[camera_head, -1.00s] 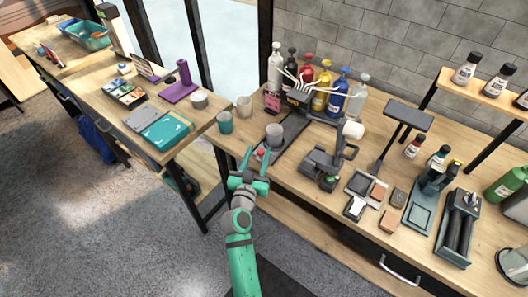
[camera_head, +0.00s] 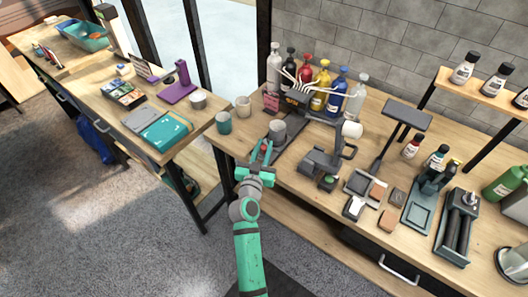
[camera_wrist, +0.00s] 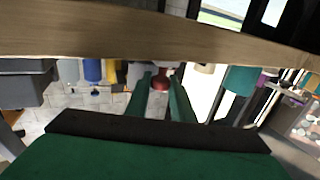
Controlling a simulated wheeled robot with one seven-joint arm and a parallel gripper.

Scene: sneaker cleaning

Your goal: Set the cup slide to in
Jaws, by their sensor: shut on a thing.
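A grey cup (camera_head: 278,129) stands upright on the dark cup slide (camera_head: 292,139), in front of the dispenser (camera_head: 294,98) with its several nozzles. My gripper (camera_head: 260,154) is at the slide's near end, at the bench's front edge. In the wrist view my gripper (camera_wrist: 160,90) has its two green fingers on either side of a red knob (camera_wrist: 160,81) and is shut on it. The contact faces are partly hidden. The knob appears to be at the slide's near end.
Several colored bottles (camera_head: 320,87) stand behind the dispenser. A teal cup (camera_head: 223,123) and a beige cup (camera_head: 243,106) stand left of the slide. A dark clamp-like device (camera_head: 322,163) stands to its right. The floor left of my arm is clear.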

